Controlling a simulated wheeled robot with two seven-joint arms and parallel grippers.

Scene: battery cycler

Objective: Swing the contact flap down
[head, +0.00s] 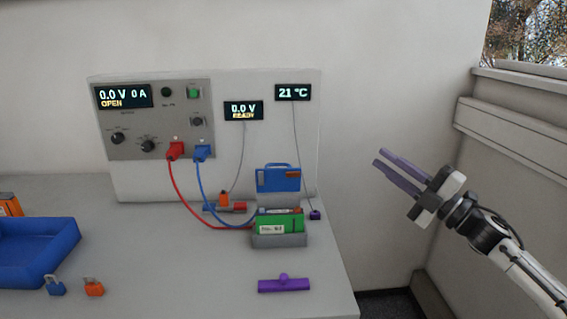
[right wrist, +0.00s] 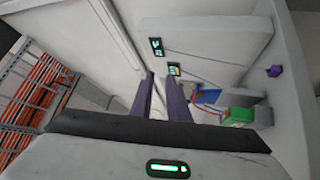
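The blue contact flap (head: 278,180) stands raised at the back of a grey cradle (head: 279,241). A green battery (head: 280,223) sits in the cradle below it. The right wrist view also shows the flap (right wrist: 207,97) and the battery (right wrist: 238,114), right of the fingers. My right gripper (head: 381,158) is in the air to the right of the flap, clear of it and past the table's right edge. Its two purple fingers are parallel with an empty gap between them, which also shows in the right wrist view (right wrist: 160,98). My left gripper is not in view.
The cycler panel (head: 157,120) stands behind, with red and blue leads running to the cradle area. A purple bar with a knob (head: 284,285) lies in front of the cradle. A blue tray (head: 40,255) and two small padlock-like pieces are at left. Mid-table front is clear.

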